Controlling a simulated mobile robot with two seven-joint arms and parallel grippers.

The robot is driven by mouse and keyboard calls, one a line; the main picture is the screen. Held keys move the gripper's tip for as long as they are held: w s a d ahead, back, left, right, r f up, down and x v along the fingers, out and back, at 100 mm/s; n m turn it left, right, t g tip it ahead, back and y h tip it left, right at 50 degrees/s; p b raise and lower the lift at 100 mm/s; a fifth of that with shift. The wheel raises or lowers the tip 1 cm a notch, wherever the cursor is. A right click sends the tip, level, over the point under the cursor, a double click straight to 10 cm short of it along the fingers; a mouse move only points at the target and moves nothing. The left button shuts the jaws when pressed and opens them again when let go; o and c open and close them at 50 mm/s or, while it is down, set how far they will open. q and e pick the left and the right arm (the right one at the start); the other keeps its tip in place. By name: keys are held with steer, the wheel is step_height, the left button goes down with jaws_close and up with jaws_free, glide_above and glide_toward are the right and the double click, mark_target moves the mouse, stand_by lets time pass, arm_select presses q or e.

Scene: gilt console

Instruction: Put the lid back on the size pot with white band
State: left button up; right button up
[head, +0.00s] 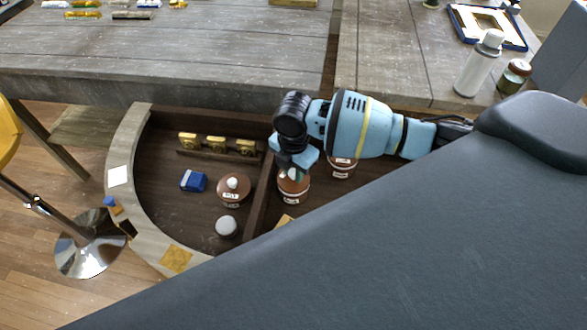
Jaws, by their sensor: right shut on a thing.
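My right gripper (294,163) reaches in from the right and points down over the dark curved tray of the console. It is shut on what looks like a lid, mostly hidden by the fingers. A brown pot with a white band (292,198) stands directly below it. I cannot tell whether the lid touches this pot's rim. A second brown pot (233,197) with a pale knob on top and a white label stands to the left. A third brown pot with a white label (342,173) stands to the right, partly hidden by my arm. My left gripper is not in view.
A blue block (193,181), a round white object (227,227) and a row of gilt pieces (217,144) lie in the tray's left compartment. A divider (263,195) separates the compartments. A white spray can (479,64) and a jar (514,76) stand on the grey tabletop.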

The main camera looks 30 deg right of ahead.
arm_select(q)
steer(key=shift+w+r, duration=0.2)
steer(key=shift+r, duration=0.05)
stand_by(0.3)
arm_select(e)
steer(key=o, duration=1.5)
steer(key=shift+r+p, duration=0.7)
steer(key=shift+r, duration=1.55)
steer(key=shift+r+p, duration=0.25)
steer(key=shift+p, duration=0.05)
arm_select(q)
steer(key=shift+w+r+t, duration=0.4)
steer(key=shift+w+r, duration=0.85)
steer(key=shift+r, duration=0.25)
arm_select(e)
steer(key=shift+r, duration=1)
